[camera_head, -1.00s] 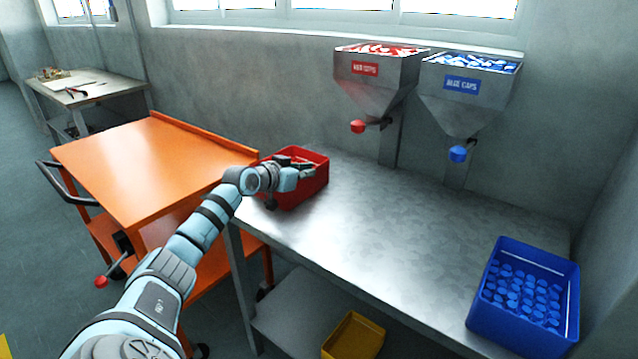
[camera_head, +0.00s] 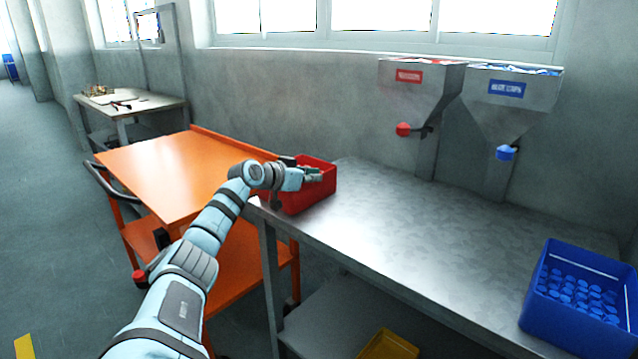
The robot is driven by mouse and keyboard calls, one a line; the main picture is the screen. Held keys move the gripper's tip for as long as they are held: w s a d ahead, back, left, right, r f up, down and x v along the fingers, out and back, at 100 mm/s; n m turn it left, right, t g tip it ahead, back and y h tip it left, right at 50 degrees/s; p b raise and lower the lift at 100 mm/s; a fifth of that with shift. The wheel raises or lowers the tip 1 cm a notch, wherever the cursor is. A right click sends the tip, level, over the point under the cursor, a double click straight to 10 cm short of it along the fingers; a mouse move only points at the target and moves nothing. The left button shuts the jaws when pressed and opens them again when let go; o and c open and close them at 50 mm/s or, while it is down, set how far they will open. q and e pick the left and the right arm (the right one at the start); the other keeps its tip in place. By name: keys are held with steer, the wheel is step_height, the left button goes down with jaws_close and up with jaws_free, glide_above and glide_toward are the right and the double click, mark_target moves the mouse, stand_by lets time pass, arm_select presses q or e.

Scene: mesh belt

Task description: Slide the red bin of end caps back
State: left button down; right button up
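The red bin (camera_head: 318,195) sits at the left end of the metal table, beside the orange cart. My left gripper (camera_head: 302,168) is at the bin, its fingers over the bin's near-left part and covering much of its inside. The fingers are small here and partly merge with the hand, so I cannot tell whether they grip a wall or stand apart. The caps in the bin, if any, are hidden. My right gripper is not in view.
The metal table (camera_head: 420,235) is clear between the red bin and a blue bin (camera_head: 565,320) of blue caps. A red-caps hopper (camera_head: 420,88) and a blue-caps hopper (camera_head: 515,110) hang behind. The orange cart (camera_head: 185,175) stands left; a yellow bin (camera_head: 390,345) is below.

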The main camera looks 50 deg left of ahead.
arm_select(q)
steer(key=shift+w+d, duration=0.1)
steer(key=shift+w, duration=0.05)
steer(key=c, duration=1.7)
jaws_free()
steer(key=shift+r, duration=0.1)
step_height(320, 180, up, 10)
steer(key=shift+f, duration=0.15)
